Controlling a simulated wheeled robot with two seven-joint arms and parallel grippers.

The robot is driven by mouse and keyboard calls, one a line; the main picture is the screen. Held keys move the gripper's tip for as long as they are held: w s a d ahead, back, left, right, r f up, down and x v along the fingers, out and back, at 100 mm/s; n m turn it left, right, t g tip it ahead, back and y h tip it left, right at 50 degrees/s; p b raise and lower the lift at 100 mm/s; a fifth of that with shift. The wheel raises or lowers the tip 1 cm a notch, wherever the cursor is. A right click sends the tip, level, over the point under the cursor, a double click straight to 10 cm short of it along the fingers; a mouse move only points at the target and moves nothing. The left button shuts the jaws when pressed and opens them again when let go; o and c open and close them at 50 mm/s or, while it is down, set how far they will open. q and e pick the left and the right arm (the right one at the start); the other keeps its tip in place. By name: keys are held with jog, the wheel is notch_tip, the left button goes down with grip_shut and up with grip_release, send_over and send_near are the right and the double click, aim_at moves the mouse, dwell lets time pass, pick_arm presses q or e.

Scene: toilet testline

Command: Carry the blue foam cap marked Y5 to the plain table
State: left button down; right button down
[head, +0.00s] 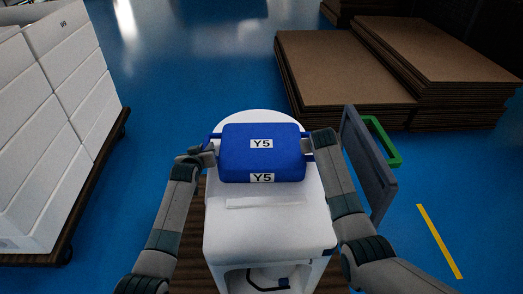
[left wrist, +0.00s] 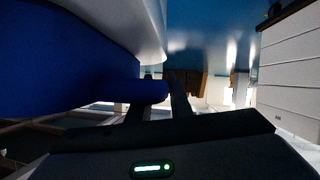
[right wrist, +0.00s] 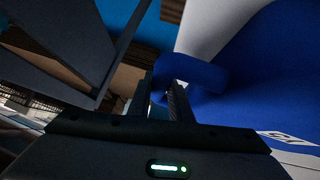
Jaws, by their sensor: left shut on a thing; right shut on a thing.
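The blue foam cap marked Y5 (head: 262,160) sits over the upper part of a white toilet (head: 270,225) in the middle of the head view. Whether it rests on the toilet or hangs just above it, I cannot tell. My left gripper (head: 210,150) is shut on the cap's left handle; the left wrist view shows the blue handle (left wrist: 148,91) between the fingers. My right gripper (head: 306,145) is shut on the right handle, a blue loop (right wrist: 190,72) in the right wrist view. The plain table cannot be made out.
Stacked white boxes (head: 50,120) stand on a dark wheeled pallet at left. Stacks of brown board (head: 345,70) lie at the back right. A grey panel (head: 368,165) with a green handle (head: 383,140) stands close to my right arm. Blue floor is open behind the toilet.

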pick_arm(q)
jog(key=shift+r, duration=0.1)
pick_arm(e)
jog(key=shift+r, duration=0.15)
